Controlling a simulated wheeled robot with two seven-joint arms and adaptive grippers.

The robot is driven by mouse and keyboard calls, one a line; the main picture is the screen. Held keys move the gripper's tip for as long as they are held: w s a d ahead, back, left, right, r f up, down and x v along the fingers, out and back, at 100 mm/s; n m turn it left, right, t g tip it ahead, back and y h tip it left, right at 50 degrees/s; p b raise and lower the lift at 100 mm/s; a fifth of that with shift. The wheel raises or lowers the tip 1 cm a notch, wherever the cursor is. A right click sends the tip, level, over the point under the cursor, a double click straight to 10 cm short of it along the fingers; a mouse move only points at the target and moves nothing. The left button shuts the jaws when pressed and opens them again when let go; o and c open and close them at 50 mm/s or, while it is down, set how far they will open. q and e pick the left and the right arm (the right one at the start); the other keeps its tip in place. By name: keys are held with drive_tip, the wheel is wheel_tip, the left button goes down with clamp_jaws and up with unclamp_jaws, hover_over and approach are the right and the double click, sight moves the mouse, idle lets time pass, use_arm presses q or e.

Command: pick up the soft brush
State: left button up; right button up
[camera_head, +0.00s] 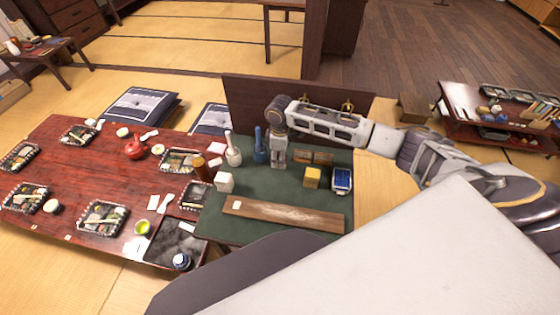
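My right arm reaches in from the right over the green-topped table (232,230). Its gripper (278,163) points down near the back of that table. The fingers look close together, but they are too small to tell whether they are open or shut. Just left of the gripper stands an upright blue object (260,148) with a narrow handle-like top. Left of that stands a similar white one (233,152). I cannot tell which thing is the soft brush. Part of the surface behind the gripper is hidden. My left gripper is not in view.
A long wooden board (285,215) lies at the front. The red dining table (60,165) adjoins on the left. A dark panel (240,100) rises behind.

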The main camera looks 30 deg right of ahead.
drive_tip(key=shift+f, duration=0.35)
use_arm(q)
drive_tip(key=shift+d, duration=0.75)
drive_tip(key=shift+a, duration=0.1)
use_arm(e)
drive_tip(key=shift+c, duration=0.2)
drive_tip(key=c, duration=1.1)
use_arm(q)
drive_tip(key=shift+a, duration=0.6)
use_arm(e)
drive_tip(key=shift+r, duration=0.1)
